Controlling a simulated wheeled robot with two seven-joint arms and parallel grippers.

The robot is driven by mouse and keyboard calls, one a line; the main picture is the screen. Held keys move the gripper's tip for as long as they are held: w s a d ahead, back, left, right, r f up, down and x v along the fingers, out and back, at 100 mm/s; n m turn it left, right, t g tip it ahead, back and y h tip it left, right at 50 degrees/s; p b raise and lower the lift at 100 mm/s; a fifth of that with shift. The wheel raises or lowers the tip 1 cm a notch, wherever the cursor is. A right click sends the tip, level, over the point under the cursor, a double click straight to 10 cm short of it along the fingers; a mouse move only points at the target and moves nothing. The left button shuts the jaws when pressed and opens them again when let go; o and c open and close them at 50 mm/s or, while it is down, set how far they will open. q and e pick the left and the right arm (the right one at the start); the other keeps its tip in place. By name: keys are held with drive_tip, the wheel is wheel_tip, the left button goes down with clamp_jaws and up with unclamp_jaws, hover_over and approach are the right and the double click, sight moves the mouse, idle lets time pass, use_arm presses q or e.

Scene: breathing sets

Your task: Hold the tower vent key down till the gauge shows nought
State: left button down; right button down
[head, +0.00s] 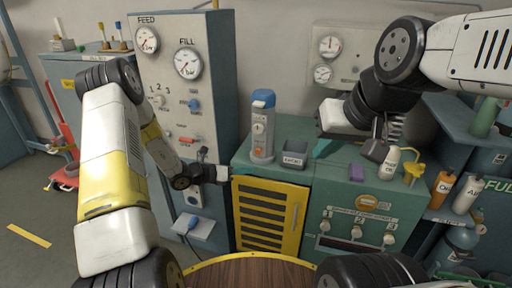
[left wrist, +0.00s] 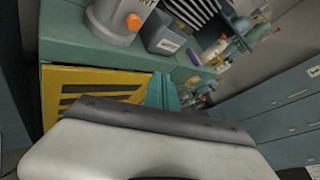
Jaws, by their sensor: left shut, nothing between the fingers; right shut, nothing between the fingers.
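The tower (head: 263,130) is a grey upright cylinder with a blue cap, standing on the teal bench. A small round gauge (head: 258,128) is on its front; its needle is too small to read. The orange vent key (head: 258,152) is low on the front. In the left wrist view the key (left wrist: 133,22) shows on the tower's base (left wrist: 110,28). My left gripper (head: 226,173) is shut and empty, below and left of the key, in front of the bench and apart from the key. My right gripper (head: 322,148) is shut and empty, above the bench, right of the tower.
A dark bin (head: 294,154) stands right of the tower. A yellow slatted door (head: 268,215) is below it. The grey panel (head: 185,85) with FEED and FILL gauges rises at left. A purple block (head: 357,173), a white bottle (head: 389,163) and a yellow fitting (head: 413,172) are at right.

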sight(260, 154)
use_arm(q)
drive_tip(key=shift+w, duration=0.1)
drive_tip(key=w+d, duration=0.2)
drive_tip(key=w, duration=0.6)
drive_tip(key=shift+d, duration=0.4)
drive_tip(key=shift+w, duration=0.2)
idle(1.5)
drive_tip(key=shift+w+d, duration=0.1)
drive_tip(key=shift+w, duration=0.2)
drive_tip(key=shift+w+d+r, duration=0.1)
drive_tip(key=shift+w+d, duration=0.05)
drive_tip(key=shift+w, duration=0.45)
idle(4.1)
